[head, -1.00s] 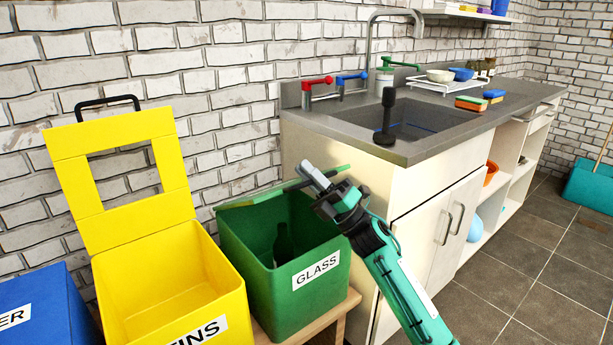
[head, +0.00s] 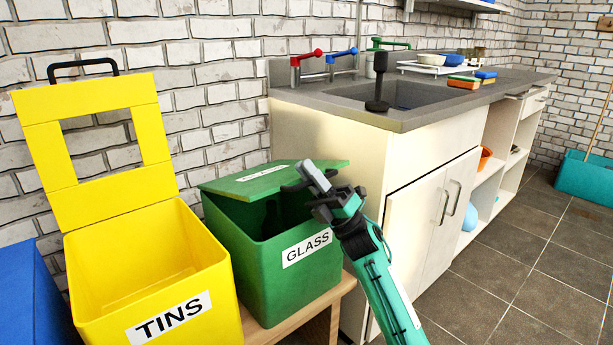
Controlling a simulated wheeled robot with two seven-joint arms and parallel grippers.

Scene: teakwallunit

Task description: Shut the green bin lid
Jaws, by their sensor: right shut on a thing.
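The green bin (head: 268,270), labelled GLASS, stands on a low wooden bench beside the yellow bin. Its green lid (head: 235,185) is partly lowered. The lid slopes over the bin with its top face and a white label in view, and a dark gap shows between it and the front rim. A dark bottle shape inside is mostly hidden. My right gripper (head: 318,178) is at the lid's free right edge, shut on the lid's dark handle (head: 294,187), which is largely covered by the jaws. My left gripper is out of view.
The yellow TINS bin (head: 150,270) stands left with its lid (head: 58,185) up. A blue bin (head: 35,300) is at the far left. The white sink cabinet (head: 335,150) stands close behind and right of the green bin.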

